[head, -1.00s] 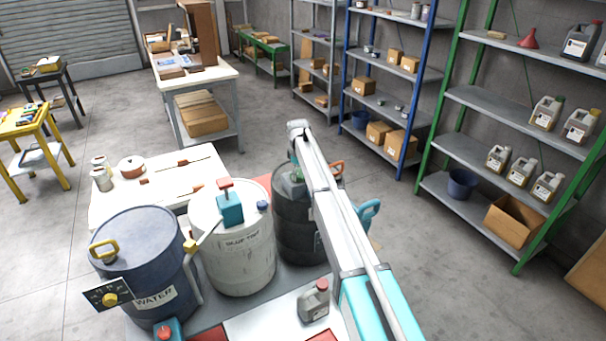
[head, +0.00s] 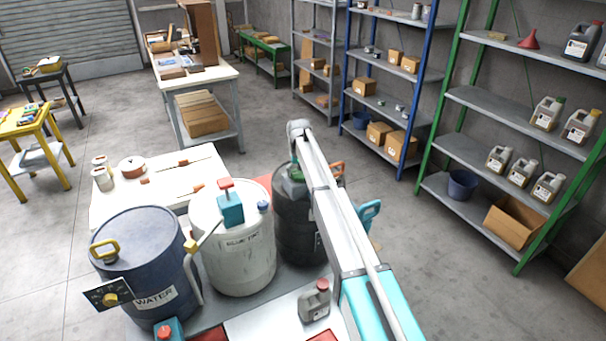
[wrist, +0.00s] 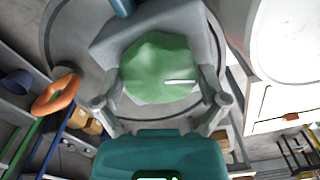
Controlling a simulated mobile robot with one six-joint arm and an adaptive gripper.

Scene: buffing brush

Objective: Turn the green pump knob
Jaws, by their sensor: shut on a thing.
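The green pump knob (wrist: 160,70) sits on a grey pump body (wrist: 202,40) on top of a dark drum. It is lobed and has a white mark that points right in the wrist view. My gripper (wrist: 160,100) is shut on the knob, with one finger at each side of its lower part. The teal body of my gripper covers the bottom of the wrist view. In the head view the dark drum (head: 292,238) stands behind my arm, which hides most of its right side. A bit of green (head: 296,175) shows on its top.
A white drum (head: 240,262) and a blue water drum (head: 140,250) stand to the left of the dark drum. A grey jug (head: 314,304) stands in front. Shelves line the right wall; the floor between is clear.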

